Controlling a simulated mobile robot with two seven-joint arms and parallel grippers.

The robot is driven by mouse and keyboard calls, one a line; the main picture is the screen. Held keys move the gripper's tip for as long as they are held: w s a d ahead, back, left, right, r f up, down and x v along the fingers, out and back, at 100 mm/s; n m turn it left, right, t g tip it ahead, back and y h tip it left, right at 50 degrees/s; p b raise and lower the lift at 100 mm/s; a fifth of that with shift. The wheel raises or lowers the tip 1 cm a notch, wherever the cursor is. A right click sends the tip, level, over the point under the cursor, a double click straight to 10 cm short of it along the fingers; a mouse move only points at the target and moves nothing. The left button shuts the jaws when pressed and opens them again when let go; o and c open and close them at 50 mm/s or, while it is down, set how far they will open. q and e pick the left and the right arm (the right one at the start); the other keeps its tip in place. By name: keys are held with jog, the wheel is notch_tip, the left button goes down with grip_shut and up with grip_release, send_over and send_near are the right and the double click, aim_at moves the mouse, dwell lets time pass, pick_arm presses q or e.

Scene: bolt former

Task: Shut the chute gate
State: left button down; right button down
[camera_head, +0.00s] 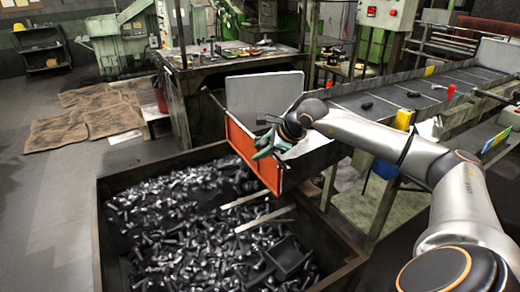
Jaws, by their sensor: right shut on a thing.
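The chute gate is an orange-red panel (252,157) at the lower end of the conveyor chute (305,150), above the bin's right side. It stands tilted out over the bin, with a thin dark rod along its edge. My right arm comes in from the right, and my right gripper (264,146) is shut at the gate's upper edge. The fingers and wrist hide part of the gate and the exact grip. My left gripper is not in view.
A dark metal bin (350,264) full of loose bolts fills the lower middle. The conveyor (440,82) with a few dark parts runs back right. A grey upright plate (262,92) stands behind the gate. A workbench (225,62) is behind. The floor at left (50,190) is clear.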

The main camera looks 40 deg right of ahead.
jog(key=c, duration=0.6)
grip_release()
jog(key=a+b+v, duration=0.1)
jog(key=b+v, duration=0.2)
jog(key=v, duration=0.9)
jog(key=shift+d+r+b, duration=0.2)
jog(key=shift+d+b, duration=0.1)
jog(key=shift+d, duration=0.15)
jog(key=shift+s, duration=0.1)
